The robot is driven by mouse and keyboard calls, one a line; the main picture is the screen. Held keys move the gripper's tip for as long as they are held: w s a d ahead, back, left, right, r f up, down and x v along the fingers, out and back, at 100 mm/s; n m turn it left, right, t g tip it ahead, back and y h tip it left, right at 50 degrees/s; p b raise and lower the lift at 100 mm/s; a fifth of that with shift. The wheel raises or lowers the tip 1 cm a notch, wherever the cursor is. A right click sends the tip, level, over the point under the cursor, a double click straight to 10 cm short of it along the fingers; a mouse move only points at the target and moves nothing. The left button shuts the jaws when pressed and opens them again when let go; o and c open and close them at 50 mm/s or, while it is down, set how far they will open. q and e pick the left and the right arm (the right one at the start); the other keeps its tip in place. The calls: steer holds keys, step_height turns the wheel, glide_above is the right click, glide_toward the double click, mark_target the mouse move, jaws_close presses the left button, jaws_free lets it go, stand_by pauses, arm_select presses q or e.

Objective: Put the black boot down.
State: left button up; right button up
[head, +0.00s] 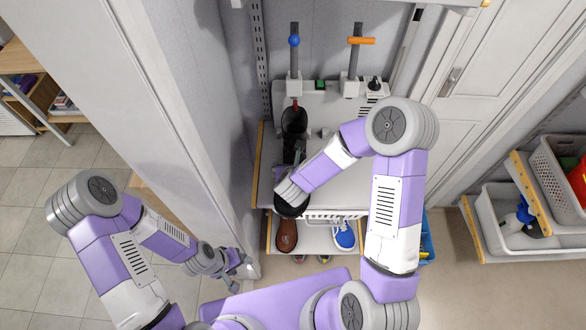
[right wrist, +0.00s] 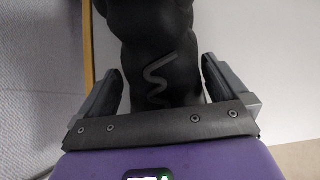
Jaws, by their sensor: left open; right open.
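The black boot (right wrist: 158,50) fills the middle of the right wrist view, with a grey zigzag mark on its side. My right gripper (right wrist: 160,85) is open, with one finger on each side of the boot; I cannot tell whether either finger touches it. What the boot rests on is hard to see. My left gripper (head: 240,268) is open and empty, low beside the wall edge, away from the boot.
The grey bench (head: 340,125) has upright posts with a blue ball (head: 294,41) and an orange handle (head: 361,41). A brown shoe (head: 286,234) and a blue shoe (head: 344,234) sit on the shelf below. A wall stands close at left. White bins (head: 510,205) stand at right.

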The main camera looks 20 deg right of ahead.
steer(key=v, duration=0.8)
steer(key=shift+s+a+r+p, duration=0.15)
steer(key=shift+s+r+p, duration=0.05)
steer(key=shift+r+p, duration=0.2)
steer(key=shift+s+r+b, duration=0.1)
steer(key=shift+s+b, duration=0.2)
steer(key=shift+b, duration=0.3)
steer(key=shift+b+v, duration=0.8)
steer(key=shift+s+a+r, duration=0.1)
steer(key=shift+s+r, duration=0.15)
